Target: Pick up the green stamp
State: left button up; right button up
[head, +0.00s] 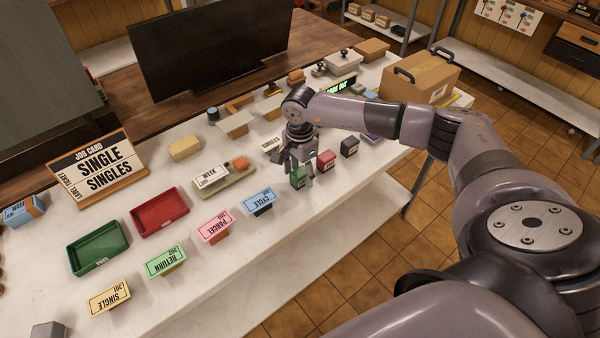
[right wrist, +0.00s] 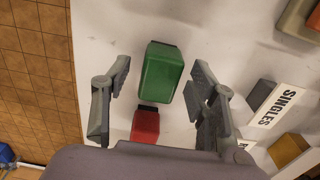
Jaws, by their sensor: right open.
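The green stamp (head: 298,180) stands on the white table near its front edge, in a row with a red stamp and a black one. My right gripper (head: 300,168) is above it and partly covers it in the head view. In the right wrist view the green stamp (right wrist: 162,72) shows between the two open fingers of the right gripper (right wrist: 160,95), with a gap on either side. I cannot tell how far down the fingers reach. The red stamp (right wrist: 145,125) is close beside it. My left gripper is not in view.
The red stamp (head: 326,159) and the black stamp (head: 349,147) stand to the right. A blue CYCLE card (head: 259,202) is to the left. A SINGLES sign (right wrist: 279,106) stands near the right finger. The table's front edge is close.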

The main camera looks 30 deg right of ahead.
jog(key=shift+f, duration=0.3)
jog(key=shift+c, duration=0.4)
grip_shut()
